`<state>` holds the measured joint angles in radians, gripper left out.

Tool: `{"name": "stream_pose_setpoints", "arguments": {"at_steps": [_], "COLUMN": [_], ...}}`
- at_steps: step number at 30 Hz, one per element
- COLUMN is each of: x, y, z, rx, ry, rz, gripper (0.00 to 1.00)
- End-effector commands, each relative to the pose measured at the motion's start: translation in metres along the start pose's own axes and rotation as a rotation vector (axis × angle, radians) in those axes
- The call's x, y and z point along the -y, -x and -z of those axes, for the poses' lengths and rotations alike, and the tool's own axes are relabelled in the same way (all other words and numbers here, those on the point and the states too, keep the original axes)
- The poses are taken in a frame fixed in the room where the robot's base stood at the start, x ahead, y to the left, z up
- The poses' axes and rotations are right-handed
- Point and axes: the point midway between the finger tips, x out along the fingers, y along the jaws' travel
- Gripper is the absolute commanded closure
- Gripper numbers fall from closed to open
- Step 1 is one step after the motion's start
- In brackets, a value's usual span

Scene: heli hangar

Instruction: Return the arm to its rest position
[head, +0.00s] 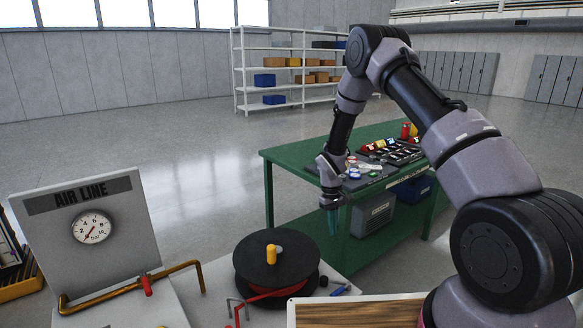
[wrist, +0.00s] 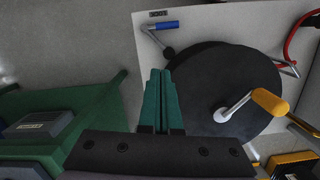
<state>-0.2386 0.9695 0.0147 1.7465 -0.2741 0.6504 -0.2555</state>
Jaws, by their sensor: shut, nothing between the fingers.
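My arm reaches out from the right of the head view and bends down at its far end. My gripper (head: 333,222) points downward in front of the green table's near left part, above and behind the black reel. In the wrist view, the two green fingers of my gripper (wrist: 160,75) lie side by side, shut with nothing between them. Below them in that view are the floor and the edge of the black reel (wrist: 205,95). My gripper appears apart from everything around it.
The green table (head: 285,160) holds several small items. In front stand the black reel (head: 262,285) with a yellow knob, an AIR LINE gauge panel (head: 130,235) with a brass pipe, and a wooden board (head: 350,312). Shelves (head: 290,70) stand far back. Open floor lies at the left.

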Motion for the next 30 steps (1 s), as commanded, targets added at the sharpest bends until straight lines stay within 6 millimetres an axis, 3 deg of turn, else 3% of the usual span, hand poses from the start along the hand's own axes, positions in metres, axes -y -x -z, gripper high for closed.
{"name": "stream_pose_setpoints", "arguments": {"at_steps": [1, 6, 11, 15, 24, 30], "x": [-0.006, -0.021, -0.029, -0.033, -0.025, -0.01], "y": [0.036, 0.133, 0.214, 0.276, 0.377, 0.417], "z": [0.0, -0.018, -0.05, -0.086, -0.182, -0.251], "rx": [-0.036, -0.127, -0.213, -0.289, -0.456, -0.569], "ry": [-0.034, -0.145, -0.247, -0.332, -0.504, -0.609], "rz": [0.0, 0.01, 0.025, 0.043, 0.095, 0.14], "gripper": [1.0, 1.0, 1.0, 1.0, 1.0, 1.0]}}
